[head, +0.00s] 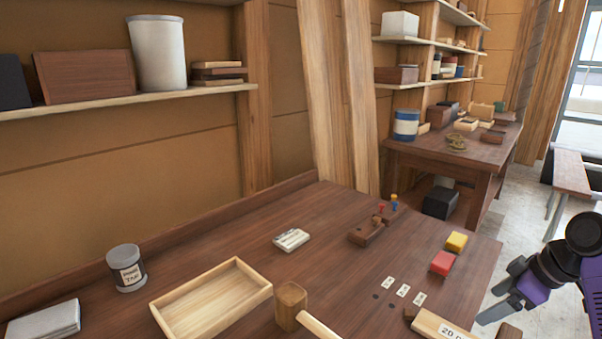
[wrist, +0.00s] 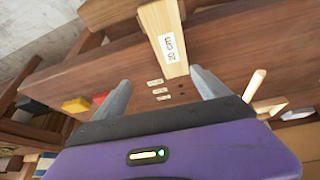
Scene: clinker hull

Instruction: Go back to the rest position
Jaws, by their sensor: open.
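My gripper (head: 510,290) is at the right edge of the head view, beside the right end of the workbench. In the wrist view my gripper (wrist: 160,95) has its two grey fingers spread wide with nothing between them. A light wooden piece marked "20 cm" (head: 440,326) lies near the bench's front edge. The same "20 cm" piece (wrist: 164,38) shows in the wrist view beyond the fingertips, apart from them.
The workbench (head: 330,225) holds an empty wooden tray (head: 180,318), a mallet (head: 291,305), a labelled tin (head: 126,268), a red block (head: 443,263), a yellow block (head: 456,242) and small labels (head: 402,290). A second bench (head: 440,160) stands behind.

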